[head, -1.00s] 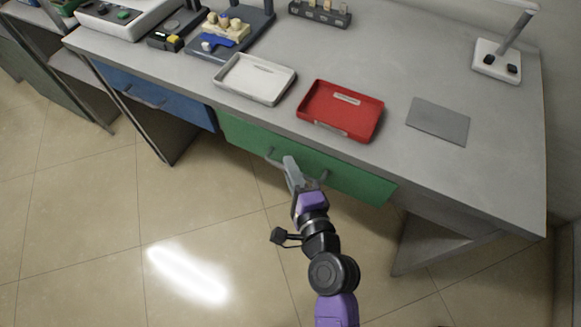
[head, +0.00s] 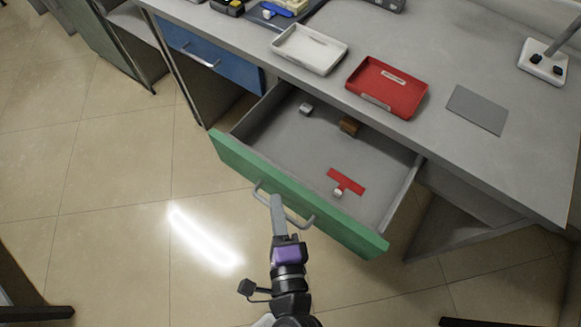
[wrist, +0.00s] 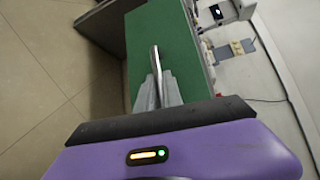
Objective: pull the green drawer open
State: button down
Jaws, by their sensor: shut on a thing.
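The green drawer (head: 300,201) stands pulled out from under the grey bench in the head view, its inside showing. Its metal bar handle (head: 296,220) is on the front face. In the wrist view the green front (wrist: 158,45) fills the upper middle, and my gripper's fingers (wrist: 157,88) close around the handle bar (wrist: 155,62). Inside the drawer lie a brown block (head: 349,126), a red piece (head: 346,181) and small whitish pieces (head: 305,109).
A closed blue drawer (head: 210,58) is to the left. On the bench (head: 440,60) are a white tray (head: 310,49), a red tray (head: 387,88), a grey plate (head: 477,109) and a lamp-like stand (head: 543,67). Open floor (head: 110,190) lies to the left and front.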

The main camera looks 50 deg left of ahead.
jog(key=shift+s+d, duration=0.15)
jog(key=shift+s, duration=0.45)
jog(key=shift+s+d, duration=0.15)
jog(key=shift+s, duration=0.4)
jog(key=c, duration=1.8)
grip_release()
jog(key=shift+o, duration=0.2)
jog(key=shift+d, duration=0.1)
jog(key=b+v, duration=0.1)
jog(key=v, duration=0.6)
jog(key=shift+s+d+b, duration=0.2)
jog(key=shift+d+b, duration=0.1)
jog(key=shift+b, duration=0.1)
